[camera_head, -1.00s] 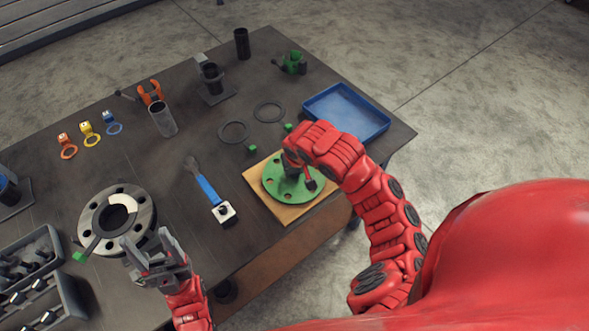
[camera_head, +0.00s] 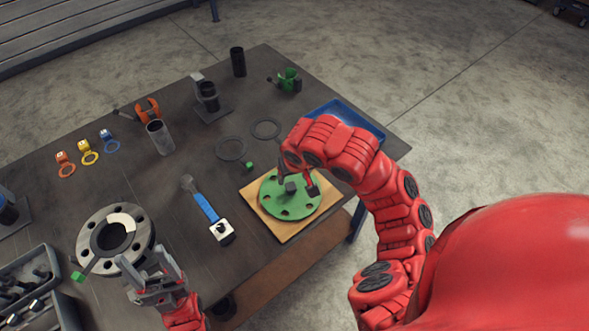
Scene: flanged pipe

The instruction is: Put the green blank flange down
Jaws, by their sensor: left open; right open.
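The green blank flange (camera_head: 287,207) lies flat on a square tan board (camera_head: 275,227) near the table's front right edge. It is a round disc with bolt holes and a dark block at its middle. My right gripper (camera_head: 298,188) is open just above the flange's middle and far side, its fingers apart from each other. Whether a finger touches the block I cannot tell. My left gripper (camera_head: 150,277) is open and empty at the near side of the grey pipe flange (camera_head: 143,233), at the table's front left.
A blue-handled tool (camera_head: 206,207) lies left of the board. Two dark gasket rings (camera_head: 230,149) lie behind it. A blue tray (camera_head: 371,127) is partly hidden by my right arm. Grey bins (camera_head: 62,312) hold bolts at lower left. Coloured ring tags (camera_head: 88,152) lie at the left.

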